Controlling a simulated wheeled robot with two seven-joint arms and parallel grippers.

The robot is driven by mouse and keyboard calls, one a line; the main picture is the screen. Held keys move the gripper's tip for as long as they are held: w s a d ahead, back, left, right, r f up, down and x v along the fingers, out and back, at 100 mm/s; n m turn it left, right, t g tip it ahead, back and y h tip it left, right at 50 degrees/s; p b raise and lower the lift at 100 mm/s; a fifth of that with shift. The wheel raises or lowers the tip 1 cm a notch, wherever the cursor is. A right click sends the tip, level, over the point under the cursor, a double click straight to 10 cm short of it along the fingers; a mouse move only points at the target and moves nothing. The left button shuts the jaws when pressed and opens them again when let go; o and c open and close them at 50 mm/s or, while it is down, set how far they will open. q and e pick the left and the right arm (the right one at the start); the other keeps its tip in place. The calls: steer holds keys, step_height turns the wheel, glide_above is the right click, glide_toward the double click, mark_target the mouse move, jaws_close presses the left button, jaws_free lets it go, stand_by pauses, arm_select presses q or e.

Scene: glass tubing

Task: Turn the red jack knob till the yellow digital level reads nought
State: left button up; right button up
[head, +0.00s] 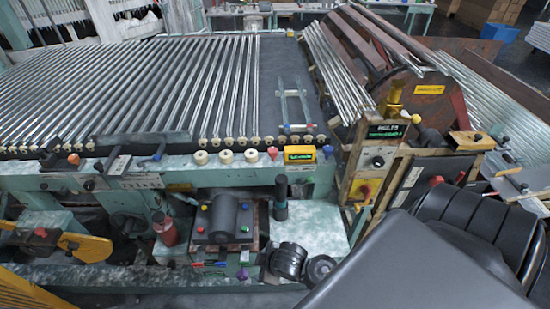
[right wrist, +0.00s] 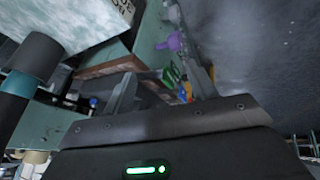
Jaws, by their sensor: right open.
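The yellow digital level (head: 300,154) sits on the front rail of the green machine in the head view. Its display is lit green, but the digits are too small to read. A red knob (head: 272,153) stands just left of it, on the same rail. My right gripper (right wrist: 163,85) is open with nothing between its fingers in the right wrist view. It is low at the front of the machine, by the pens and a purple thing (right wrist: 172,43), well below the level and the red knob. My left gripper is not in view.
Several cream knobs (head: 226,157) line the rail left of the red knob. Glass tubes (head: 200,80) lie on the bed behind. A dark upright cylinder (head: 281,197) stands below the level. A control post (head: 372,160) with a green display stands at right.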

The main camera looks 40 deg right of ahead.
steer(key=w+a+r+n+t+y, duration=0.1)
steer(key=w+r+n, duration=0.3)
steer(key=w+n, duration=0.25)
steer(key=w+a+r+n+t+y, duration=0.1)
steer(key=w+r+n+y, duration=0.1)
steer(key=w+r+n, duration=0.4)
steer(key=n+g+h+p, duration=0.2)
steer(key=n+g+h, duration=0.1)
steer(key=n, duration=1.4)
glide_toward(273, 150)
steer(key=p+x, duration=0.1)
steer(key=x, duration=0.7)
steer(key=shift+f, duration=0.35)
